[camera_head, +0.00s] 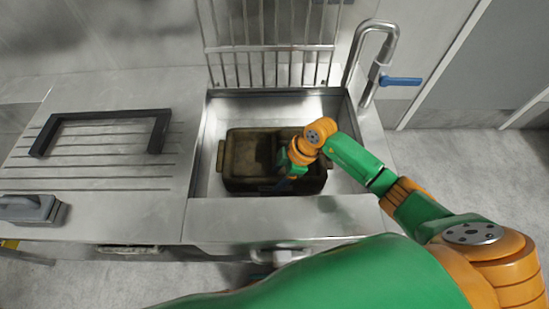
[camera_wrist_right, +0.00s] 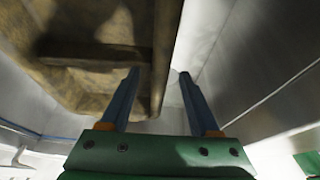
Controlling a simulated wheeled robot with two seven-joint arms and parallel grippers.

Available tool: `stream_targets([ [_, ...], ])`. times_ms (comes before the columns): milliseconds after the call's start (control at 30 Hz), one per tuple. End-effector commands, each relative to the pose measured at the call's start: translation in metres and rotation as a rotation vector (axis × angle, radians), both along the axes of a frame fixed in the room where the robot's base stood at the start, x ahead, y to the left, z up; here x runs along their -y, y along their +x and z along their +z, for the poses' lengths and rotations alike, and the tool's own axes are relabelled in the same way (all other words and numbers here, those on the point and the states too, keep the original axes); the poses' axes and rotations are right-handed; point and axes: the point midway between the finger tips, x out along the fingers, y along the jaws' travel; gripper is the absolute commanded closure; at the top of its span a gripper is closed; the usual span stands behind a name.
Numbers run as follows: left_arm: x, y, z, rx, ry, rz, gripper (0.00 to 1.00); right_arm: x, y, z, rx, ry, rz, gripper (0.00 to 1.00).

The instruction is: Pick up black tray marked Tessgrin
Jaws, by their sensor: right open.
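A dark brown-black tray (camera_head: 243,160) with raised walls and end handles lies in the sink basin; no marking on it is readable. In the right wrist view the tray (camera_wrist_right: 85,75) looks stained brown and fills the upper left. My right gripper (camera_head: 281,185) is over the tray's near right part in the head view, where its arm hides some of the tray. In the wrist view my right gripper (camera_wrist_right: 159,73) is open, one finger on the tray's side of its edge and the other beyond it. I cannot tell whether they touch. My left gripper is not in view.
The metal sink (camera_head: 210,125) surrounds the tray closely. A tap (camera_head: 366,60) with a blue lever stands at the back right, and a wire rack (camera_head: 270,48) at the back. A black bracket-shaped frame (camera_head: 100,115) lies on the grooved drainboard (camera_head: 110,185). A grey object (camera_head: 30,208) sits at far left.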

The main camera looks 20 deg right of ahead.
Motion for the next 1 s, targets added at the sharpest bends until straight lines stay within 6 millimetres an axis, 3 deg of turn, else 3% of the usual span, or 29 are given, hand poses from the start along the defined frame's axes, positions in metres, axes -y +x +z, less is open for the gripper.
stream_targets([
  [100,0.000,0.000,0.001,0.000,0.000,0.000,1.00,0.000,0.000,-0.002,0.000,0.000,0.000,0.38],
  [133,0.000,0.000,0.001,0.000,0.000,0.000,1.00,0.000,0.000,-0.002,0.001,0.001,0.001,0.43],
  [300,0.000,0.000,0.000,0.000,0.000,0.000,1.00,0.000,0.000,-0.002,0.000,0.000,0.000,0.89],
  [367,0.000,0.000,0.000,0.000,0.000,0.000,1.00,0.000,0.000,-0.002,0.000,0.000,0.000,1.00],
  [733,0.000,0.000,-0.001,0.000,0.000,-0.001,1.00,0.000,0.000,0.002,0.001,0.000,0.001,1.00],
  [1000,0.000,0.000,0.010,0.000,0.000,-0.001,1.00,0.000,0.002,0.072,0.006,0.000,0.002,1.00],
])
